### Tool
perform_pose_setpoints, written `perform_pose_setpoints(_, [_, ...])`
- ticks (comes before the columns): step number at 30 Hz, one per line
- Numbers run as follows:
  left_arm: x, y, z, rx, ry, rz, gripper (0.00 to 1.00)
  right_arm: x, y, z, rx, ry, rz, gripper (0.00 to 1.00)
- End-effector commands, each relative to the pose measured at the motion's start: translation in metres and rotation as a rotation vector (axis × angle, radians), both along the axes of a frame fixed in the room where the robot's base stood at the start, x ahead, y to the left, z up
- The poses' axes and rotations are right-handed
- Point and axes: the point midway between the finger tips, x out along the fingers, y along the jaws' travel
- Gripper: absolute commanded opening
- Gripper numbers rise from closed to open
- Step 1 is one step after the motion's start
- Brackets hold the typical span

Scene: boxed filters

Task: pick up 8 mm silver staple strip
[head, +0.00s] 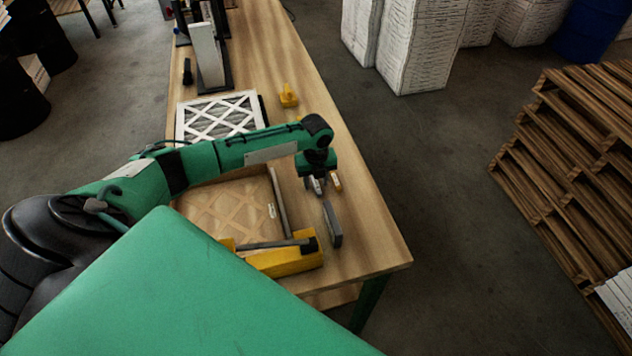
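A grey, silver-sided bar (333,224), which looks like the staple strip, stands on edge on the wooden table near its right edge. I cannot read its size. My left gripper (327,185) points down over the table, just beyond the bar. Its two fingertips are apart with nothing visible between them. The gripper and the bar appear separate, though the exact height of the gripper is hard to judge. My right gripper is not in view.
A yellow tool with a dark handle (285,260) lies by a cardboard-framed filter (228,207) at the table's near end (370,255). A white-framed filter (218,115) and a small yellow object (289,96) lie farther back. Stacked wooden pallets (570,165) stand right.

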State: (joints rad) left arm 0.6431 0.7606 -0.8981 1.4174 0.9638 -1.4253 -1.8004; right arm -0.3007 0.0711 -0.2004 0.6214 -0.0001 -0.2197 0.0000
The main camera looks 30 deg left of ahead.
Motion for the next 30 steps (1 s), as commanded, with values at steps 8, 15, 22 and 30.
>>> perform_pose_setpoints(8, [0.000,0.000,-0.002,0.001,-0.001,0.000,0.32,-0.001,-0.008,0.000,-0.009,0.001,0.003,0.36])
perform_pose_setpoints(15, [0.000,0.000,-0.001,0.001,-0.001,0.000,0.00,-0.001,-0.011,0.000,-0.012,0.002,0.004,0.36])
perform_pose_setpoints(22, [0.000,0.000,-0.001,0.000,-0.001,0.000,0.00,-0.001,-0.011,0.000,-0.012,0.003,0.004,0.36])
perform_pose_setpoints(30, [0.002,0.000,0.019,0.000,-0.005,0.000,0.00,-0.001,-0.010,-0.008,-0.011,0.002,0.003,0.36])
